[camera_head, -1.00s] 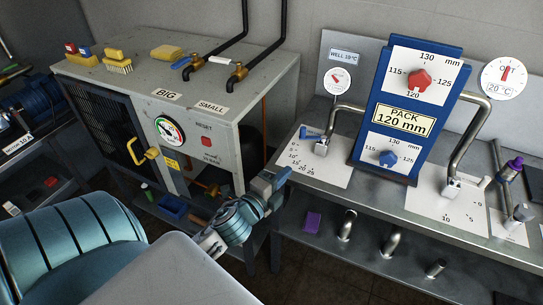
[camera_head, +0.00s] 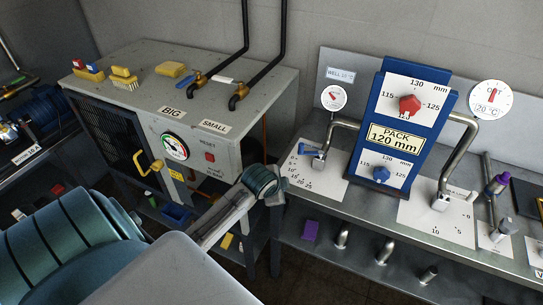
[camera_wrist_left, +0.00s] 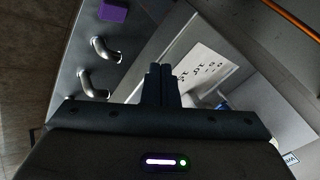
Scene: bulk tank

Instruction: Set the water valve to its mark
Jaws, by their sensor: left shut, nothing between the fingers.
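A valve with a blue lever (camera_head: 311,151) stands at the foot of a bent metal pipe on a white scale card (camera_head: 305,178), under the "WELL" dial (camera_head: 333,98). The lever points left; which mark it is set to is too small to tell. My left gripper shows in the wrist view (camera_wrist_left: 160,72) with its fingers shut and empty. There the scale card (camera_wrist_left: 195,62) lies beyond the fingertips, and a blue part (camera_wrist_left: 222,105) is partly hidden to their right. In the head view my wrist hides most of that gripper, left of the card. My right gripper is out of view.
A blue stand (camera_head: 361,160) with red and blue knobs is right of the valve. A second bent pipe (camera_head: 461,155) stands beyond it on another card. A grey cabinet (camera_head: 240,100) is left of the bench. Below, a shelf holds a purple block (camera_head: 310,230) and metal elbows.

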